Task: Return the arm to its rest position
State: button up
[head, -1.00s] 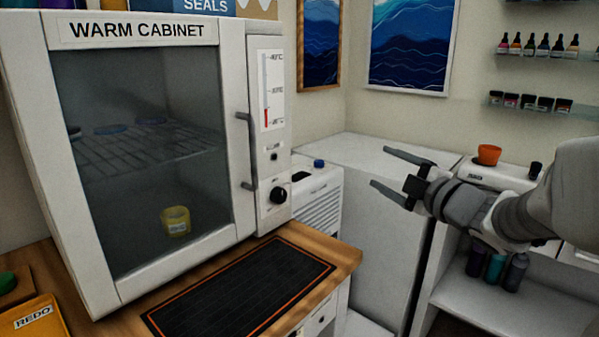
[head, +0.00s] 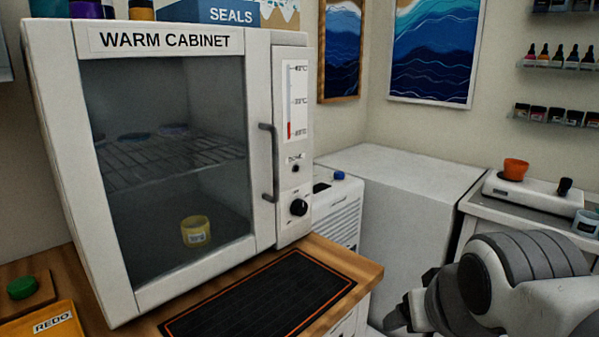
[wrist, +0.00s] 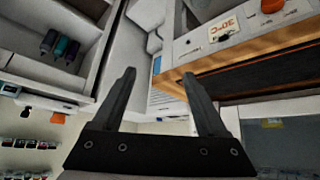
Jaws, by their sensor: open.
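My gripper (wrist: 159,74) is open and empty in the wrist view, its two dark fingers apart with nothing between them. In the head view my folded arm is at the lower right, and the fingers are not clearly seen there. The wrist view is turned over, with the wooden counter (wrist: 228,78) at upper right. The gripper appears to be in free space beside the counter, touching nothing that I can see.
The warm cabinet (head: 261,100) has its door shut, with a yellow cup (head: 195,232) inside. A black mat (head: 262,294) lies bare before it. A white chest (head: 420,190) stands behind. An orange cup (head: 515,169) sits on a scale at right. Bottles (wrist: 67,47) stand on a low shelf.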

jog(key=s+a+f+g, duration=0.2)
jog(key=s+f, duration=0.1)
jog(key=s, duration=0.1)
notch_tip(320, 180, up, 22)
jog(key=p, duration=2.2)
jog(key=shift+w+y, duration=0.15)
jog(key=shift+y, duration=0.15)
